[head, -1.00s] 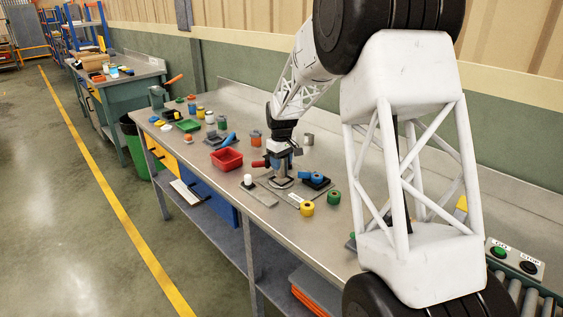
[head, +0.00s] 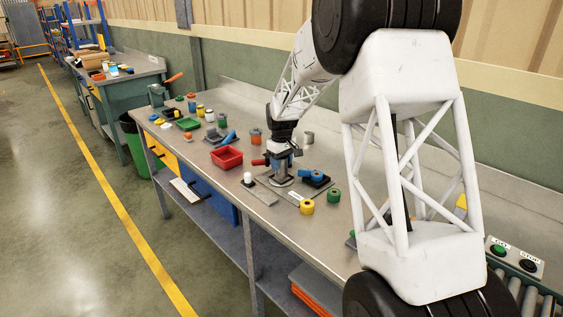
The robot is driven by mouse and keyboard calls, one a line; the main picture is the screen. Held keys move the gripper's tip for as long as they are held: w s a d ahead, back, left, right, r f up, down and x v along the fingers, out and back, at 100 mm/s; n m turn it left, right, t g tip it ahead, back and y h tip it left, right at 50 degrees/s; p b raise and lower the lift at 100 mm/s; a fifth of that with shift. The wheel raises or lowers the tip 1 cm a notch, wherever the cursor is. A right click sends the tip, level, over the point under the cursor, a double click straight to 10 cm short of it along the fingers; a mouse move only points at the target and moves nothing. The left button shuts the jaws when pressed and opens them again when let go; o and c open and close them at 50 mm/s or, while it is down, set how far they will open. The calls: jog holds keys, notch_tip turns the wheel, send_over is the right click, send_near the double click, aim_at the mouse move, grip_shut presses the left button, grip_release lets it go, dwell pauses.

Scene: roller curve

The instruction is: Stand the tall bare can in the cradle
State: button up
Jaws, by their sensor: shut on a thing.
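My gripper (head: 281,163) is over the middle of the bench, pointing down and shut on a bare grey can (head: 281,173). The can looks upright, its upper part hidden by the fingers. The can's lower end is at a low, dark-edged holder (head: 281,183) on a flat grey plate, which seems to be the cradle. I cannot tell whether the can rests on its floor or is just above it. Another bare grey can (head: 308,138) stands behind, to the right.
A red bin (head: 227,158) is left of my gripper. A blue piece in a black holder (head: 316,178), a yellow round piece (head: 306,207) and a green one (head: 333,195) are close on the right. A white knob (head: 248,178) is at front left. The bench's front strip is mostly clear.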

jog(key=shift+f, duration=0.5)
dwell(1.3)
jog(key=o, duration=1.5)
jog(key=shift+c, duration=0.2)
jog(key=shift+r, duration=0.15)
jog(key=shift+r, duration=4.3)
